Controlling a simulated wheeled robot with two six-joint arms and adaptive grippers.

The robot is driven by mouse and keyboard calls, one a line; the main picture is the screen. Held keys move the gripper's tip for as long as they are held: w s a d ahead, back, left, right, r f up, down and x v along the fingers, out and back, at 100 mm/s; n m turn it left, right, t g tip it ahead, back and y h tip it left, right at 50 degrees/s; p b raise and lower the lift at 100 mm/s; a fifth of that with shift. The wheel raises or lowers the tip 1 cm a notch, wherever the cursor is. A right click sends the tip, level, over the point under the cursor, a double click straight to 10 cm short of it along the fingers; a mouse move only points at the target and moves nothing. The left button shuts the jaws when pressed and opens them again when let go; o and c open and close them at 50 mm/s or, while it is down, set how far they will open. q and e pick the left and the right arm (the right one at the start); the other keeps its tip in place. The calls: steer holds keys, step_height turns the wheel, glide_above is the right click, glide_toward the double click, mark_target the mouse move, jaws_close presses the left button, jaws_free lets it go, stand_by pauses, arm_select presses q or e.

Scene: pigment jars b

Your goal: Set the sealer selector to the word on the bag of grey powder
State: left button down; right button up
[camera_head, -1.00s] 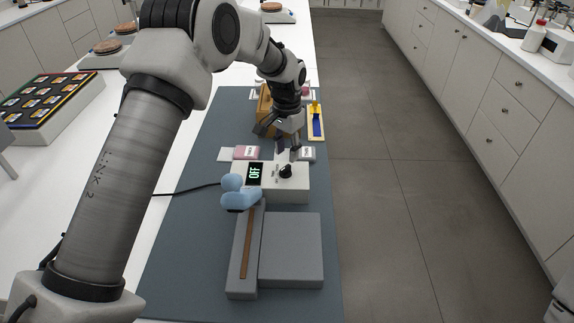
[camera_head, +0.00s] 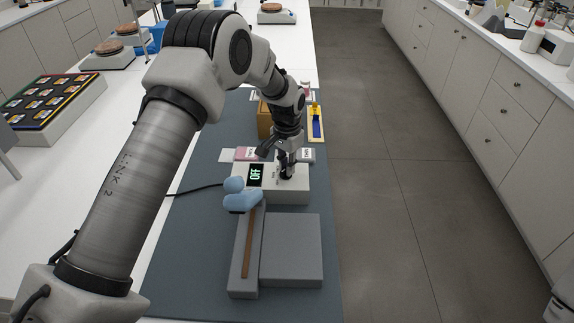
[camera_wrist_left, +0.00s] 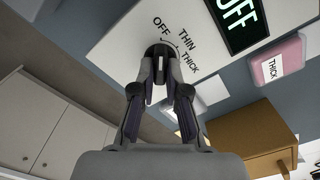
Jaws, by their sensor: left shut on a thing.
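The sealer's white control box (camera_head: 298,195) stands on the blue-grey mat, its lit display (camera_head: 256,175) reading OFF. In the left wrist view the selector, a black knob (camera_wrist_left: 158,50), has the words OFF, THIN and THICK around it. My left gripper (camera_head: 286,174) reaches down from above and is shut on the knob; its fingers hide much of it, so I cannot tell where it points. A pink bag (camera_head: 246,154) behind the box reads THICK in the left wrist view (camera_wrist_left: 280,62). A grey bag (camera_head: 308,155) lies behind the box's right side; its label is too small to read.
The sealer's blue handle (camera_head: 242,197) and grey bed (camera_head: 291,250) lie in front of the box.

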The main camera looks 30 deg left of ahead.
arm_select(q)
steer(key=m, duration=0.5)
steer(key=shift+s+d, duration=0.1)
steer(key=shift+s+d+m, duration=0.1)
steer(key=shift+m, duration=2.2)
steer(key=c, duration=1.2)
jaws_free()
step_height(320, 180, up, 12)
steer(key=shift+f, duration=0.1)
